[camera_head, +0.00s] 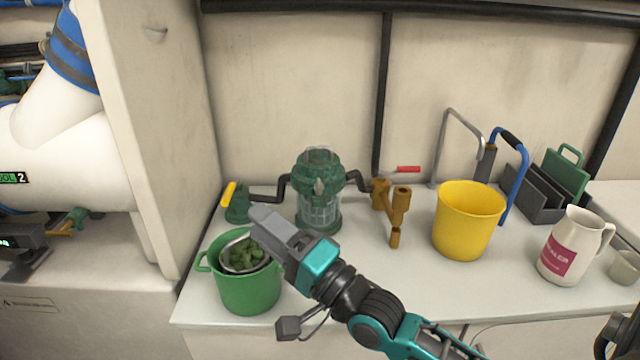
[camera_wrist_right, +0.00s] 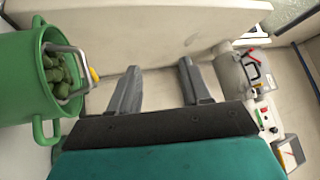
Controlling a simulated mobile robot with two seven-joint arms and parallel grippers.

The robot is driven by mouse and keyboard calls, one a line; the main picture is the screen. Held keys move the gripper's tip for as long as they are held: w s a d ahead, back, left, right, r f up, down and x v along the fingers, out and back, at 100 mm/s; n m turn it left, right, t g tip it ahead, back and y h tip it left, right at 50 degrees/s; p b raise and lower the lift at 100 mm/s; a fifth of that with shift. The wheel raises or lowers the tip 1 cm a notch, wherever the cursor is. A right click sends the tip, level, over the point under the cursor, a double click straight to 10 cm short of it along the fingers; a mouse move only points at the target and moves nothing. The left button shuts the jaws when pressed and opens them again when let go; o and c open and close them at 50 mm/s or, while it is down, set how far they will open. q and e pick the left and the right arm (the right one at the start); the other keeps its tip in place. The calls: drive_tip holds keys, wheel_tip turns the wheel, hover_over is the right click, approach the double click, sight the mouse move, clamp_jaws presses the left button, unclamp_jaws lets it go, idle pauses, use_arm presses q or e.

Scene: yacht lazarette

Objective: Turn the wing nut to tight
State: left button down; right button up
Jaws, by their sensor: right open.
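The green sea strainer (camera_head: 320,190) stands upright on the white counter in the head view, with a clear top and a clear lower bowl. A small greenish lug-like shape shows on its upper front; I cannot tell for sure whether it is the wing nut. My right gripper (camera_head: 264,218) is in front and to the left of the strainer, over the right side of the green bucket, apart from the strainer. In the right wrist view its two grey fingers (camera_wrist_right: 160,88) are spread with nothing between them.
The green bucket (camera_head: 247,292) holds a metal basket (camera_head: 231,262) of green lumps. Black pipes join the strainer to a yellow-handled valve (camera_head: 238,205) and a bronze fitting (camera_head: 397,205) with a red handle. A yellow bucket (camera_head: 467,222) and white jug (camera_head: 570,248) stand right.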

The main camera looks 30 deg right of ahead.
wheel_tip(320, 180, up, 3)
drive_tip(key=d+m+t+h+p, duration=0.1)
drive_tip(key=d+m+t+h, duration=0.2)
drive_tip(key=m, duration=0.6)
drive_tip(key=m+g+h+p, duration=0.3)
drive_tip(key=m+g+h, duration=0.5)
drive_tip(key=m+h, duration=1.05)
approach(319, 190)
drive_tip(key=w+d+m+y, duration=0.1)
drive_tip(key=w+d, duration=0.1)
drive_tip(key=w+d+r+m+y, duration=0.1)
drive_tip(key=w+d, duration=0.1)
drive_tip(key=w+d+m+y+b, duration=0.1)
drive_tip(key=w+d+y, duration=0.1)
drive_tip(key=w, duration=0.1)
drive_tip(key=shift+w+d+r+m, duration=0.1)
drive_tip(key=shift+d+r+m, duration=0.05)
drive_tip(key=shift+r+m, duration=0.2)
clamp_jaws()
